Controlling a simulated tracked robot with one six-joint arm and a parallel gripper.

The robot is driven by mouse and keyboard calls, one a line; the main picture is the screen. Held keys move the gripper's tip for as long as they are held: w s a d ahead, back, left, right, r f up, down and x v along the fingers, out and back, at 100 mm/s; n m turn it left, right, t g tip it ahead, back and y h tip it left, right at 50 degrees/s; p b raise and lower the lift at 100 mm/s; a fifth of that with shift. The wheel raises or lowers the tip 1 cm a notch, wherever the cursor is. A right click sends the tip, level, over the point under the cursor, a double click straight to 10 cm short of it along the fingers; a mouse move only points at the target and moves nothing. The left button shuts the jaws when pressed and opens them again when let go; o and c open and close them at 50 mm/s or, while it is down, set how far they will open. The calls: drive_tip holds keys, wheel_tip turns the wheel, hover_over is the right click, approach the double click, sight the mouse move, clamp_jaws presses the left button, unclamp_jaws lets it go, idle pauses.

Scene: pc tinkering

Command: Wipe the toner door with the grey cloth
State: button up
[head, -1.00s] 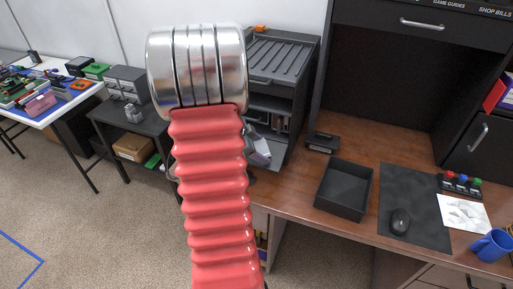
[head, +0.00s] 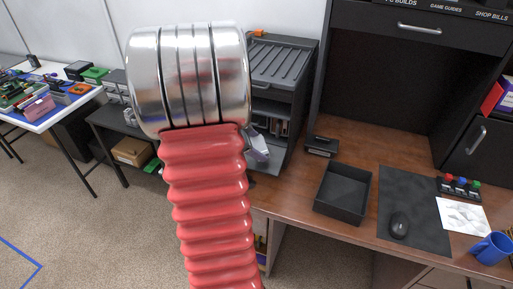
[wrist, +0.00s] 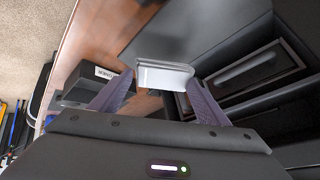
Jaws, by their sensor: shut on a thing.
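My gripper (wrist: 160,82) has its two purple fingers shut on a light grey, folded-looking piece, which I take to be the grey cloth (wrist: 164,72). In the head view, part of my gripper (head: 257,147) shows beside my red arm, in front of the open front of a dark grey printer-like machine (head: 283,64). I cannot pick out the toner door for sure. Dark panels (wrist: 252,70) with a long recess lie close beyond the fingers in the wrist view. Whether the cloth touches them is unclear. My arm hides the machine's left side.
A wooden desk (head: 300,208) holds a black open tray (head: 343,193), a dark mat with a mouse (head: 399,225), a small black box (head: 321,147) and a blue mug (head: 491,247). A low dark side table and a white workbench (head: 60,108) stand at left.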

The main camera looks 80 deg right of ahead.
drive_tip(key=shift+a+r, duration=0.25)
drive_tip(key=shift+r, duration=0.4)
drive_tip(key=shift+a+r, duration=0.2)
drive_tip(key=shift+r, duration=0.4)
drive_tip(key=shift+w+d+f+n+t, duration=0.2)
drive_tip(key=shift+w+n+t, duration=0.1)
drive_tip(key=shift+w+n, duration=0.3)
drive_tip(key=w+a+f+n+t, duration=0.2)
drive_tip(key=w+a+n+t, duration=0.4)
drive_tip(key=w, duration=0.9)
drive_tip(key=w+a+f+n+t, duration=0.25)
drive_tip(key=w+a+n, duration=0.65)
drive_tip(key=w, duration=0.6)
drive_tip(key=w+a+n+t+y, duration=0.1)
drive_tip(key=w+a+n+y, duration=0.2)
drive_tip(key=a, duration=1.5)
drive_tip(key=w+a+n+t+y, duration=0.2)
drive_tip(key=w+a+n, duration=0.4)
drive_tip(key=a, duration=1.3)
drive_tip(key=w+y, duration=0.1)
drive_tip(key=w, duration=0.2)
drive_tip(key=shift+w+a+f, duration=0.2)
drive_tip(key=shift+a+f, duration=0.1)
